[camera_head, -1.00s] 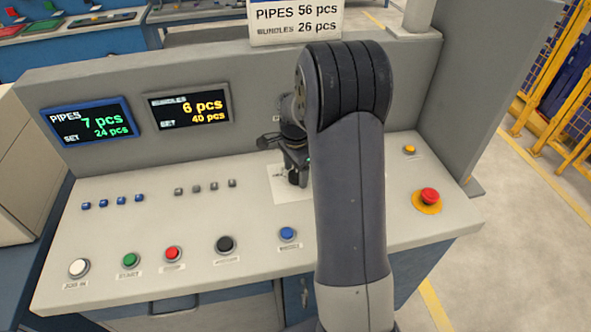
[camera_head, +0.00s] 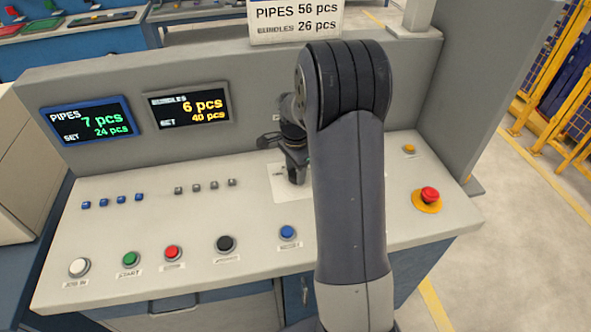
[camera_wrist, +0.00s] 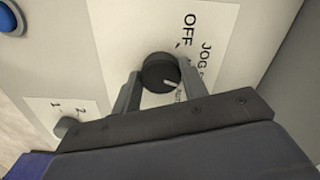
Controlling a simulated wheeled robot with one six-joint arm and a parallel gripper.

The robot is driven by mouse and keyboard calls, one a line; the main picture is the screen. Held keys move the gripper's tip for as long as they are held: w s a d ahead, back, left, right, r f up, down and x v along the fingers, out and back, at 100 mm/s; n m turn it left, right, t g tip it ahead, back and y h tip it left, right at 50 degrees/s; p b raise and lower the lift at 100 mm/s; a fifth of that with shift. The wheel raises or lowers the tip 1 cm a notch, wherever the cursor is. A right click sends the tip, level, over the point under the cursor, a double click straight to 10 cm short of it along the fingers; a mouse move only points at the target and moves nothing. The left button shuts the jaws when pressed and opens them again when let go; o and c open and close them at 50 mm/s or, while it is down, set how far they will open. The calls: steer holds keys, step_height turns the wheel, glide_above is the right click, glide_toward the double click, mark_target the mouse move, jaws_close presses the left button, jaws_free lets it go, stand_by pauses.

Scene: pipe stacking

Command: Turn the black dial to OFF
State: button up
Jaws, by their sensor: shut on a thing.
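The black dial (camera_wrist: 160,72) sits on a white label plate on the console in the wrist view. My gripper (camera_wrist: 161,78) is shut on it, one finger on each side. A white mark on the dial's face points to the lower right of the picture, away from the OFF print (camera_wrist: 188,31), toward lettering partly hidden by a finger. In the head view my gripper (camera_head: 297,172) is down at the white label plate (camera_head: 281,192), left of my forearm. The dial can hardly be made out there.
A second small knob (camera_wrist: 68,127) marked 1 and 2 is left of my gripper in the wrist view. A blue button (camera_head: 288,233), a black button (camera_head: 225,244) and a red emergency stop (camera_head: 429,196) stand on the console. An upright back panel (camera_head: 255,95) rises behind.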

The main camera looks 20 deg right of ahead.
steer(key=shift+n, duration=0.3)
steer(key=n, duration=0.3)
steer(key=shift+b, duration=0.4)
steer(key=n, duration=0.4)
steer(key=shift+s, duration=0.1)
steer(key=n+b, duration=0.1)
steer(key=n, duration=0.3)
steer(key=shift+d+n, duration=0.1)
steer(key=shift+n, duration=2)
steer(key=o, duration=1)
steer(key=shift+c, duration=0.2)
step_height(320, 180, up, 11)
steer(key=shift+b, duration=0.35)
